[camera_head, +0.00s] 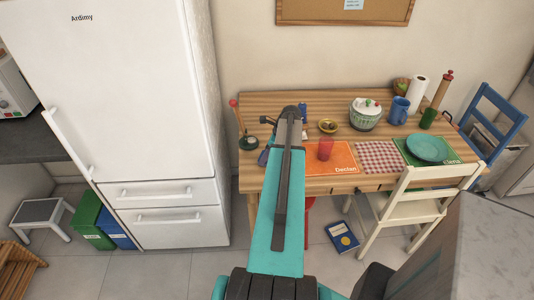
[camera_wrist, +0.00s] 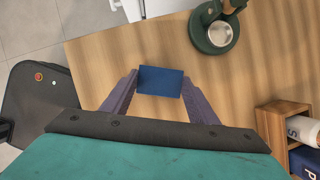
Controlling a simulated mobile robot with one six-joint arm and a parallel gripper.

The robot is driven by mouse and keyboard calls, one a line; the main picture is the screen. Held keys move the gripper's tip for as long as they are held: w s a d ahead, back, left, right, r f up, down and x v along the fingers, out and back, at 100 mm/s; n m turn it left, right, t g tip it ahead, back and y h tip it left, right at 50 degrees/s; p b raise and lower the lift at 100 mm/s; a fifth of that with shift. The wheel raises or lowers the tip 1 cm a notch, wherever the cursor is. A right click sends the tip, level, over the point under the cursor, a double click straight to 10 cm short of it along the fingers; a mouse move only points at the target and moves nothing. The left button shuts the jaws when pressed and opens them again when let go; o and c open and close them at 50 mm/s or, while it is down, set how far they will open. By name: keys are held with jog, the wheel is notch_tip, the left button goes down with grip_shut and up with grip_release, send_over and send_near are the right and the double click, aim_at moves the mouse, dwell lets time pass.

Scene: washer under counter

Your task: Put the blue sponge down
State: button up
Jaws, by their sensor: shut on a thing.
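The blue sponge (camera_wrist: 161,81) is a small dark blue block in the wrist view. My gripper (camera_wrist: 160,84) is shut on it, with one finger at each side. The sponge is over the wooden table top (camera_wrist: 110,58), near an edge; I cannot tell whether it touches the wood. In the head view my arm reaches over the left part of the table (camera_head: 290,97) and hides much of the gripper and what lies under it.
A green round-based stand (camera_wrist: 214,32) is close by, and a wooden box (camera_wrist: 272,125) is at the right. Farther right on the table are a red cup (camera_head: 325,149), orange placemat (camera_head: 345,165), green pot (camera_head: 365,121) and blue mug (camera_head: 399,110). The fridge (camera_head: 130,90) stands left.

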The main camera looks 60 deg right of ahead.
jog(key=shift+f, duration=0.15)
jog(key=o, duration=1)
jog(key=shift+r, duration=0.25)
jog(key=b+v, duration=0.3)
jog(key=v, duration=0.9)
jog(key=shift+f, duration=0.1)
